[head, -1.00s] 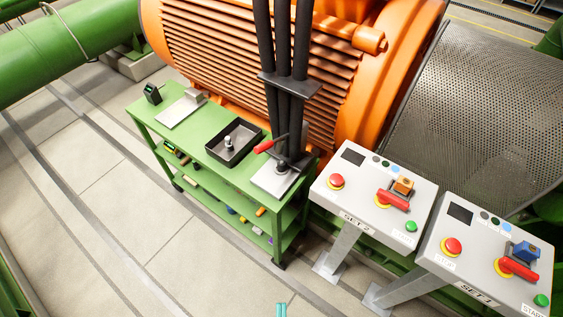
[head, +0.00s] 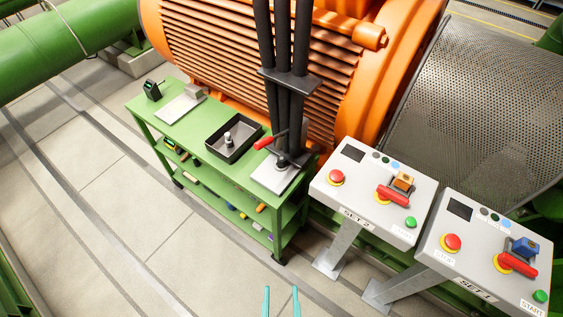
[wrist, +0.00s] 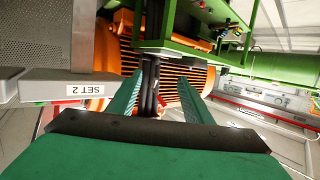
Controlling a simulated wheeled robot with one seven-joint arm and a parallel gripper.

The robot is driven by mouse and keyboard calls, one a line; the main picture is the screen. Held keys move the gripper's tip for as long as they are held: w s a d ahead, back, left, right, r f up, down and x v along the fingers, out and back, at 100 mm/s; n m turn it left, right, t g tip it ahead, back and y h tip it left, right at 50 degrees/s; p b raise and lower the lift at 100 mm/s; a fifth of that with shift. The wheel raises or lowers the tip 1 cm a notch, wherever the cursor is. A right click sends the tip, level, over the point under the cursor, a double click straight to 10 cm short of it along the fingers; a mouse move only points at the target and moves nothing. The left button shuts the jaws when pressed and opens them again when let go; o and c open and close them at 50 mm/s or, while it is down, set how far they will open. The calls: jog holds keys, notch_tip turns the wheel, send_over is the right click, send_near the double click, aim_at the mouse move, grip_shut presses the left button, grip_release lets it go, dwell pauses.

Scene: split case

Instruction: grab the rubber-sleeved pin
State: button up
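A small light-grey metal pin (head: 228,140) with a wider, darker lower part stands upright in the black tray (head: 211,155) on the green cart. Whether that lower part is a rubber sleeve is too small to tell. My gripper (head: 281,296) shows as two teal fingertips at the bottom edge of the head view, over the floor in front of the cart and well apart from the pin. In the wrist view my gripper (wrist: 162,88) has its two green fingers spread with nothing between them. I cannot make out the pin there.
The green cart (head: 190,133) also holds a red-handled press (head: 270,140) on its right end and a plate fixture (head: 182,106) on its left. Two control consoles (head: 372,190) stand to the right. An orange motor (head: 230,60) is behind. Floor in front is clear.

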jog(key=x, duration=1.7)
jog(key=m+g+h, duration=0.1)
jog(key=g, duration=0.1)
send_near(281, 163)
jog(key=shift+w+f, duration=0.1)
jog(key=shift+f, duration=0.2)
jog(key=x, duration=1.1)
jog(key=shift+w+d+r, duration=0.1)
jog(key=shift+r, duration=0.25)
grip_shut()
